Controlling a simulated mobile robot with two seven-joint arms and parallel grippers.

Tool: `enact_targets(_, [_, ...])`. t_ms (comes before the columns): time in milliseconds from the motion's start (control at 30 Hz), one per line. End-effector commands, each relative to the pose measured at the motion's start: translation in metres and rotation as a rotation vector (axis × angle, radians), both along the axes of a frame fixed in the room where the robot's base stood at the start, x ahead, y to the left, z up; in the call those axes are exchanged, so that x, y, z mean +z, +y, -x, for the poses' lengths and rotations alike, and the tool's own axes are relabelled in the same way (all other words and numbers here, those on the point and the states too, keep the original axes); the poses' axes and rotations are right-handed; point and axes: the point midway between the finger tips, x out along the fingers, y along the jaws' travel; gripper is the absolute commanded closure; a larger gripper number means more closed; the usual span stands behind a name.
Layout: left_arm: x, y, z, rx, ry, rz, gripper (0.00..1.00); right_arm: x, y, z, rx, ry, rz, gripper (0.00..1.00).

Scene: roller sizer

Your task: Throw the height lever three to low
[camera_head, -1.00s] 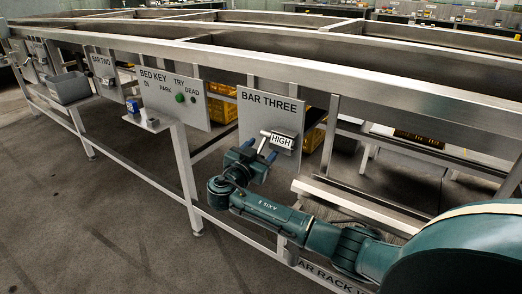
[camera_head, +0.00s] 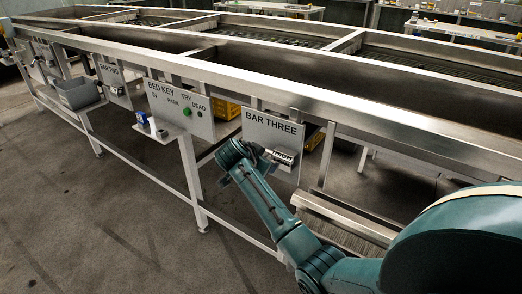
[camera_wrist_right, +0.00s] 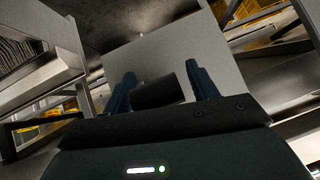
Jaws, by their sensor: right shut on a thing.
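The BAR THREE panel (camera_head: 271,137) is a grey plate hanging under the machine's steel frame. Its height lever (camera_head: 283,156) carries a small light label, tilted and hard to read now. My right gripper (camera_head: 267,160) is at the panel, its fingers largely hidden behind my own wrist. In the right wrist view, the two dark blue fingers (camera_wrist_right: 160,72) stand on either side of a dark round bar, the lever's handle (camera_wrist_right: 158,94), in front of the pale panel. The gripper is shut on it. My left gripper is not in view.
A grey bin (camera_head: 78,94) and a small shelf (camera_head: 160,130) jut out there. Steel legs and rails run below; the floor in front is clear.

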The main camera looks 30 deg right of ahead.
Motion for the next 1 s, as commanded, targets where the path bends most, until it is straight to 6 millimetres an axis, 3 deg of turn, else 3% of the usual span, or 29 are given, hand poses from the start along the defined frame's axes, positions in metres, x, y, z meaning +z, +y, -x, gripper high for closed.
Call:
enact_targets(33, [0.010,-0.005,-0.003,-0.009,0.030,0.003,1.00,0.010,0.002,0.002,-0.002,0.030,-0.049,0.83])
enact_targets(133, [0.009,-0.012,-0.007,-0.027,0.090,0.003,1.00,0.015,0.002,0.002,-0.002,0.066,-0.136,0.83])
enact_targets(500, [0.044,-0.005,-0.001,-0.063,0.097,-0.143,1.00,0.025,0.002,0.002,0.001,0.190,-0.431,0.83])
enact_targets(1000, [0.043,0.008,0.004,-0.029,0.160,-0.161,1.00,0.028,-0.002,0.001,0.002,0.273,-0.626,0.83])
